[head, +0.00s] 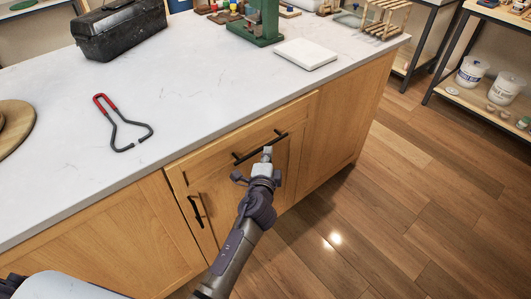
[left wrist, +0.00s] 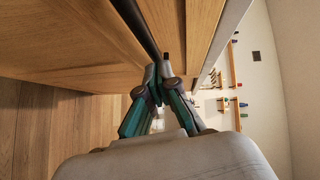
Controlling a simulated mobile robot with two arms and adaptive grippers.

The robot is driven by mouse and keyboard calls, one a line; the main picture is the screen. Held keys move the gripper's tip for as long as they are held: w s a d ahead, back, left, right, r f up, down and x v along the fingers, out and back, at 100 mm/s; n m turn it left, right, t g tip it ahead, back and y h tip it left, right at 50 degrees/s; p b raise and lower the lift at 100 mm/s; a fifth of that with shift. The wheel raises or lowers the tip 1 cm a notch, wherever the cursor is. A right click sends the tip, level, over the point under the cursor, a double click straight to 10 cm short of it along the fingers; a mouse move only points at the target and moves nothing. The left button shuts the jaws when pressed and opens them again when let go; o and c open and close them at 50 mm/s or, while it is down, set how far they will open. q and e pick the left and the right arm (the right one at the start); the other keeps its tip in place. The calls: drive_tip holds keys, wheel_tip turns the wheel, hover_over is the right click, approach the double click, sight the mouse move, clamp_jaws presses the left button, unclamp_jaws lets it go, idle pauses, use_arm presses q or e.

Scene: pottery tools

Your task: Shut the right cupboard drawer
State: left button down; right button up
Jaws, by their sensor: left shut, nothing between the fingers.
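The wooden cupboard drawer (head: 215,150) sits just under the white countertop, with a black bar handle (head: 247,154) across its front. Its front stands slightly proud of the cupboard at the left end; how far it is out is hard to tell. My left gripper (head: 267,154) is shut and empty, its fingertips at the handle's right half. In the left wrist view the closed fingers (left wrist: 160,72) point at the drawer front, right by the dark handle bar (left wrist: 136,27). Whether they touch it is unclear. My right gripper is out of view.
A cupboard door with a black handle (head: 196,211) is below the drawer. On the countertop (head: 215,90) lie a red-handled wire tool (head: 122,122), a black toolbox (head: 120,28) and a white slab (head: 306,54). Wooden floor (head: 400,210) is clear to the right.

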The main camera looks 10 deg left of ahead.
sight(258, 138)
use_arm(q)
drive_tip(key=shift+w+a+r, duration=0.1)
drive_tip(key=shift+w+a, duration=0.65)
drive_tip(key=shift+a, duration=0.25)
drive_tip(key=shift+w+a, duration=0.7)
drive_tip(key=shift+a, duration=0.25)
drive_tip(key=shift+r, duration=0.1)
